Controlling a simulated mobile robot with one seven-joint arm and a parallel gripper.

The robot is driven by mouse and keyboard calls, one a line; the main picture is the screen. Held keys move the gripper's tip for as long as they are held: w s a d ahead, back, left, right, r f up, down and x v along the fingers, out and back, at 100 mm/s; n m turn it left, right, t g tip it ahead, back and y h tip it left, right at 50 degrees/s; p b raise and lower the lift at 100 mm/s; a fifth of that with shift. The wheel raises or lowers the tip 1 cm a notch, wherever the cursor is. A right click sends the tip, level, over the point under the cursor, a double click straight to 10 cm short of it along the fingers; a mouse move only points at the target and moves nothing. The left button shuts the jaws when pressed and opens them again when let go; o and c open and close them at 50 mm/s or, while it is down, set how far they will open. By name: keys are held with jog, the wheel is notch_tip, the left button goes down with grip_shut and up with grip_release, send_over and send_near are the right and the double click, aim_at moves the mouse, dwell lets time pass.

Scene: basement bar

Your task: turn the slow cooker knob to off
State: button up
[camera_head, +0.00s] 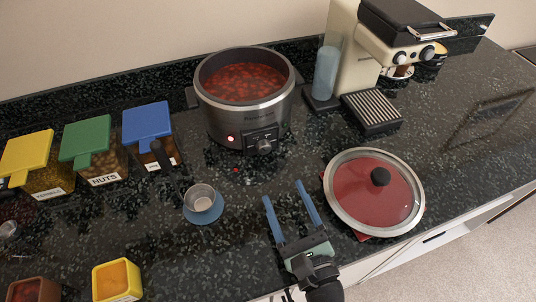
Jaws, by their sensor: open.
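The slow cooker (223,117) stands at the back of the dark counter, a round metal pot without a lid, filled with red food. Its knob (264,146) is on a dark control panel at the front, lower right. A small red light (231,138) glows left of the knob. The knob's exact setting is too small to read. My gripper (283,203) is open and empty in front of the cooker. Its two blue fingers point toward the cooker, below the knob in the picture and apart from it.
A glass lid (345,208) with a black handle lies at right. A coffee machine (358,55) stands behind it. A yellow bowl (116,281) is at the front left.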

aim_at(265, 150)
jog(key=x, duration=1)
jog(key=shift+w+a+p, duration=0.15)
jog(key=shift+w+p, duration=0.15)
jog(key=shift+w, duration=0.1)
grip_shut()
